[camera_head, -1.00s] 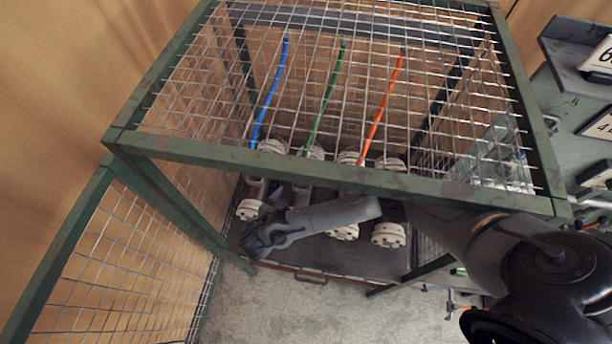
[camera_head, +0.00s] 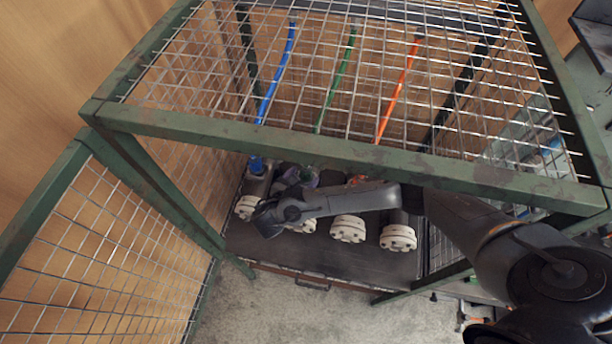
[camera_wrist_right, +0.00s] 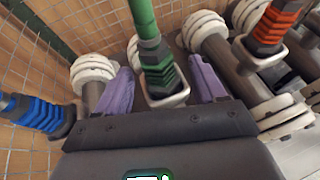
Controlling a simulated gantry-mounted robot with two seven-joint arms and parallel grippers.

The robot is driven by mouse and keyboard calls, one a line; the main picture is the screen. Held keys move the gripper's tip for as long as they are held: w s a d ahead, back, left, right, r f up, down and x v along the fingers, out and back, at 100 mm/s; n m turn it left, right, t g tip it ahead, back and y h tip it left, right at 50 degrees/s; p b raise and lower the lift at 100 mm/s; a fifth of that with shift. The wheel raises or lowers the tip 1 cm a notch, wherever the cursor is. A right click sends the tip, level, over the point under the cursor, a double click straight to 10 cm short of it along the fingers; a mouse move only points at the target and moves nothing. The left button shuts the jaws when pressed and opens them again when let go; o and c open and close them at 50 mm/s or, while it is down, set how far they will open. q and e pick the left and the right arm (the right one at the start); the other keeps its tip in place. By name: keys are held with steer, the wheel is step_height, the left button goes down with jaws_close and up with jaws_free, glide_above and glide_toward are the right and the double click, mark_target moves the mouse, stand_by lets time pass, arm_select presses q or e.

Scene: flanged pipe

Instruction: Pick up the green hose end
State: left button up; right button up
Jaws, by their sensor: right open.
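The green hose (camera_head: 340,80) hangs between the blue and orange hoses inside the mesh cage in the head view. Its lower part passes behind the cage's front bar there. In the right wrist view the green hose end (camera_wrist_right: 158,68) is a ribbed green fitting standing in a pale square collar. My right gripper (camera_wrist_right: 160,84) is open, with one purple finger on each side of the green hose end. I see gaps beside the fitting; whether either finger touches it I cannot tell. In the head view the right gripper (camera_head: 300,178) is partly hidden behind the bar. My left gripper is not in view.
The blue hose end (camera_wrist_right: 38,113) is left and the orange hose end (camera_wrist_right: 272,28) right of the green one. White-flanged pipes (camera_head: 347,229) stand close around. The green cage frame (camera_head: 340,154) and its mesh top enclose the hoses. The cage's lower front is open.

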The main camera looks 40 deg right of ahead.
mark_target(303, 177)
steer(key=shift+w+d+f+b, duration=0.1)
steer(key=shift+d+f+b, duration=0.2)
steer(key=shift+f+b, duration=0.1)
steer(key=x, duration=0.1)
steer(key=b+x, duration=0.1)
steer(key=x, duration=0.1)
steer(key=shift+w+r+b, duration=0.1)
steer(key=shift+r+b, duration=0.2)
steer(key=shift+w+d+f, duration=0.15)
steer(key=shift+w+d, duration=0.1)
steer(key=shift+d, duration=0.3)
steer(key=c, duration=1.3)
